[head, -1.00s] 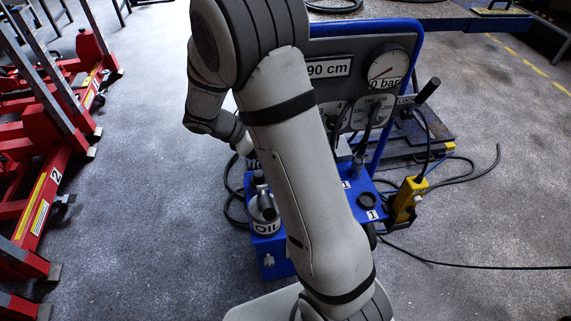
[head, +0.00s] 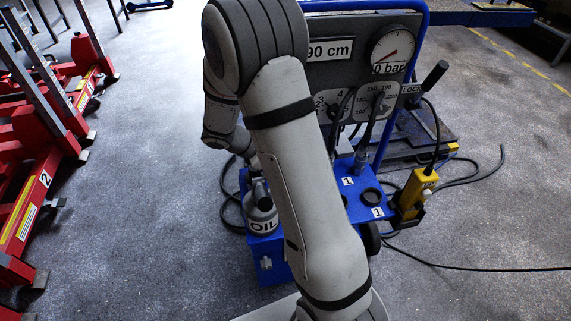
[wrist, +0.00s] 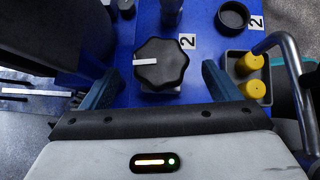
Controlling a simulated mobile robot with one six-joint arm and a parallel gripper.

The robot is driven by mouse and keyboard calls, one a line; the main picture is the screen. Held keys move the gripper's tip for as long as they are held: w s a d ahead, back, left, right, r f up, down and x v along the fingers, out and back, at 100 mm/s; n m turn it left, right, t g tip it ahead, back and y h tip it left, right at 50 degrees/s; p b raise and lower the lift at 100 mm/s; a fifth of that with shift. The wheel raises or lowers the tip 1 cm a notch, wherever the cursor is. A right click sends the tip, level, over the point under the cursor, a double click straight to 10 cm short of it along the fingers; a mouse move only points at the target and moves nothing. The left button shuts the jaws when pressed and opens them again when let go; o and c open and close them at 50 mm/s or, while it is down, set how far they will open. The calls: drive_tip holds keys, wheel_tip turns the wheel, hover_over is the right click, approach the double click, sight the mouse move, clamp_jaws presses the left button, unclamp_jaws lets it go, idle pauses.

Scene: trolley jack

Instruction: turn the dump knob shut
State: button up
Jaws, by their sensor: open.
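A black lobed knob (wrist: 160,65) with a white pointer line is in the wrist view, on the blue top of the unit (wrist: 207,20). It looks like the dump knob. Its pointer line points left. My gripper (wrist: 160,70) is open, with one blue-grey finger on each side of the knob. Gaps show between the fingers and the knob, so the fingers look apart from it. In the head view my arm hides the knob and the gripper.
The head view shows an oil can (head: 261,213), a pressure gauge (head: 392,50), a yellow pendant (head: 415,192) and floor cables. Red stands (head: 45,140) are at left.

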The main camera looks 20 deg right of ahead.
drive_tip(key=shift+x, duration=1.05)
drive_tip(key=c, duration=1)
drive_tip(key=shift+o, duration=0.2)
drive_tip(key=shift+w+r+m+g+p, duration=0.1)
drive_tip(key=shift+r+m+g+p, duration=0.05)
drive_tip(key=shift+m+g+p, duration=0.2)
drive_tip(key=shift+m+g, duration=0.25)
drive_tip(key=shift+m, duration=0.2)
drive_tip(key=o, duration=1)
drive_tip(key=shift+c, duration=0.2)
